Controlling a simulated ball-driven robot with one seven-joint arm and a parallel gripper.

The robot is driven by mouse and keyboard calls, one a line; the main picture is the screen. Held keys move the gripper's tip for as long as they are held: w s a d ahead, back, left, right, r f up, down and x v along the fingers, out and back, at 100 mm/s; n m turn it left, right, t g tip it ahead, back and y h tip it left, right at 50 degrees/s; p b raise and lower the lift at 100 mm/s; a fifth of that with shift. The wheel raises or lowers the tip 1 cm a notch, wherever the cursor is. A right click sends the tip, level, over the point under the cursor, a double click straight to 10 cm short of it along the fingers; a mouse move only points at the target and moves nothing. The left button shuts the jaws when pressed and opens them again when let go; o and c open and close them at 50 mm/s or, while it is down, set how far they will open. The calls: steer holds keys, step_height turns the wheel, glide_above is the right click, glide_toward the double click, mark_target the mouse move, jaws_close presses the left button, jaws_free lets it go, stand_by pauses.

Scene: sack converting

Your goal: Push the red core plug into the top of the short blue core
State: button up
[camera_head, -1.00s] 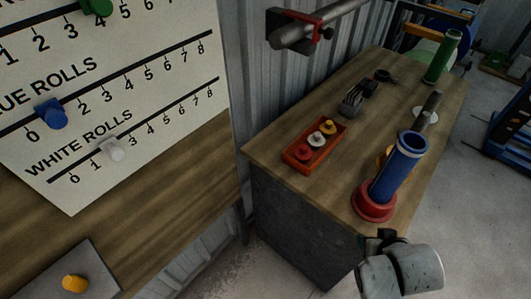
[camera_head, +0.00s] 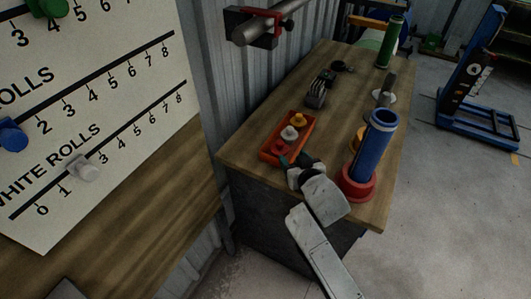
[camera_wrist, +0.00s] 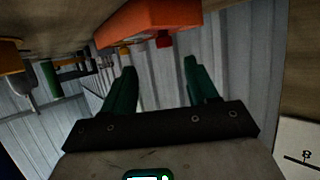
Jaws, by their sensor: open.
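The red core plug (camera_head: 281,146) sits in the near end of the orange tray (camera_head: 263,155) on the bench. It also shows as a red knob in the wrist view (camera_wrist: 165,41), where the picture looks upside down. The short blue core (camera_head: 373,148) stands upright on a red base (camera_head: 357,186) to the right, its open top facing up. My gripper (camera_head: 284,162) is by the tray's near end, close to the red plug; the gap between them is hard to judge. In the wrist view my gripper (camera_wrist: 160,68) is open, with nothing between its dark green fingers.
A white plug (camera_head: 290,133) and a yellow plug (camera_head: 299,119) share the tray. A grey spindle (camera_head: 385,90) on a white disc and a green core (camera_head: 390,42) stand farther back. Dark items (camera_head: 318,90) lie behind the tray. A counting board (camera_head: 90,110) fills the left.

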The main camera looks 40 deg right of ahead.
mark_target(280, 143)
steer(key=x, duration=0.5)
steer(key=shift+w+a+r, duration=0.2)
steer(key=shift+w+r, duration=0.05)
steer(key=shift+w, duration=0.15)
steer(key=shift+p+x, duration=0.55)
steer(key=shift+x, duration=2.4)
steer(key=c, duration=1)
steer(key=shift+c, duration=0.2)
